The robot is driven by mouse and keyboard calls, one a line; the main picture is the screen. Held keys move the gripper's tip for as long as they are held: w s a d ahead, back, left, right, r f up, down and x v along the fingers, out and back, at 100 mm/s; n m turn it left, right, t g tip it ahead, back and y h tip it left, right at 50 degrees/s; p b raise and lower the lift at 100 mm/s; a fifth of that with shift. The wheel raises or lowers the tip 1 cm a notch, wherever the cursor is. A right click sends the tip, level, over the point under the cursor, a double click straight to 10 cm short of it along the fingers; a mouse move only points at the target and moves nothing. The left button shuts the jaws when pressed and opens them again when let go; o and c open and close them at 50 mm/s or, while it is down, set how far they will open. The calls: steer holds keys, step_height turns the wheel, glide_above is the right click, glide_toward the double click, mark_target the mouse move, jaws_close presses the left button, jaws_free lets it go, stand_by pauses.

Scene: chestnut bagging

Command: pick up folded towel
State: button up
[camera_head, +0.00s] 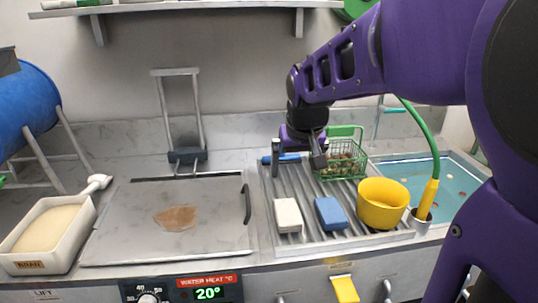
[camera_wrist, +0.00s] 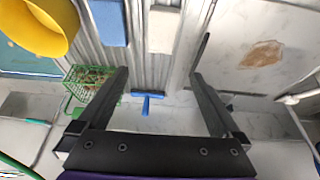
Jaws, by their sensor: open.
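No object is plainly recognisable as a folded towel. A white block-like item (camera_head: 288,215) and a blue one (camera_head: 330,213) lie side by side on the ribbed drainboard; either could be folded cloth. They also show at the top of the wrist view, white (camera_wrist: 162,30) and blue (camera_wrist: 108,22). A yellow cloth-like piece (camera_head: 345,289) hangs at the counter front. My gripper (camera_head: 297,160) is open and empty above the drainboard's back edge, behind both blocks. In the wrist view my gripper (camera_wrist: 160,75) has its fingers wide apart.
A green wire basket (camera_head: 342,158) of brown chestnuts and a yellow bowl (camera_head: 383,204) stand right of the blocks. A blue squeegee (camera_wrist: 148,97) lies at the back.

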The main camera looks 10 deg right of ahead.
steer(key=b, duration=0.2)
glide_toward(288, 210)
steer(key=shift+w+a+f+g, duration=0.15)
steer(key=shift+w+f, duration=0.2)
steer(key=shift+f, duration=0.25)
steer(key=shift+w+f+g, duration=0.15)
steer(key=shift+w+f, duration=0.2)
steer(key=shift+f, duration=0.25)
steer(key=shift+b+x, duration=0.6)
steer(key=shift+x, duration=2.4)
steer(key=c, duration=1.2)
